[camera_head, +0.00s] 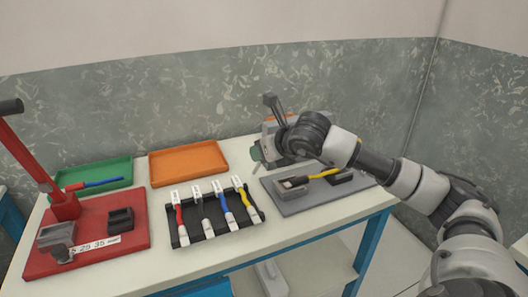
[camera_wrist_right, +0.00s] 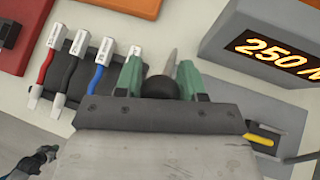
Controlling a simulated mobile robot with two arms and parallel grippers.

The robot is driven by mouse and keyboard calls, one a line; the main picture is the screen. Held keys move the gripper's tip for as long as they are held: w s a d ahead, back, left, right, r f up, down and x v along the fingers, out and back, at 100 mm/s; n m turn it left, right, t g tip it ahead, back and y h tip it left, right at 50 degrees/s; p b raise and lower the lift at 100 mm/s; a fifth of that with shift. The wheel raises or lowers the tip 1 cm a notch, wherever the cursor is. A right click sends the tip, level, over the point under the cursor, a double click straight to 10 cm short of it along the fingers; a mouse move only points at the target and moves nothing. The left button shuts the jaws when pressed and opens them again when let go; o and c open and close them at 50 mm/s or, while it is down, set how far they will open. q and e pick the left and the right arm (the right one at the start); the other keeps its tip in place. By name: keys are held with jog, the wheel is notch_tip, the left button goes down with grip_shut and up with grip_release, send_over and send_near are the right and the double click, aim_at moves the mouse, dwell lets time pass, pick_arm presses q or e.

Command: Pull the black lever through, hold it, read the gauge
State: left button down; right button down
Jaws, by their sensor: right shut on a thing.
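My right gripper (camera_wrist_right: 160,82), with green fingers, is shut on the round black knob (camera_wrist_right: 159,87) of the lever in the right wrist view. A grey tapered piece (camera_wrist_right: 172,62) shows just beyond the knob, between the fingers. The gauge (camera_wrist_right: 230,30) is a grey box with a lit orange display (camera_wrist_right: 275,50) reading "250 N"; the right picture edge cuts off the rest. In the head view my right gripper (camera_head: 256,153) is at the far right part of the bench, and my arm hides much of the device there.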

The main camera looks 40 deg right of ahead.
jog(key=shift+s+f, duration=0.1)
jog(key=shift+f, duration=0.1)
jog(key=c, duration=1)
grip_release()
jog(key=shift+c, duration=0.2)
jog(key=o, duration=0.4)
jog(key=shift+r, duration=0.15)
jog(key=shift+c, duration=0.2)
jog(key=shift+s+r, duration=0.2)
pick_arm(q)
jog(key=w+d+r+b, duration=0.1)
jog(key=w+r+b, duration=0.2)
jog(key=w+r, duration=0.3)
jog(key=shift+w+r+t, duration=0.3)
jog(key=shift+w+r, duration=0.1)
jog(key=shift+r, duration=1)
pick_arm(e)
jog(key=v, duration=1)
jog(key=shift+s, duration=0.1)
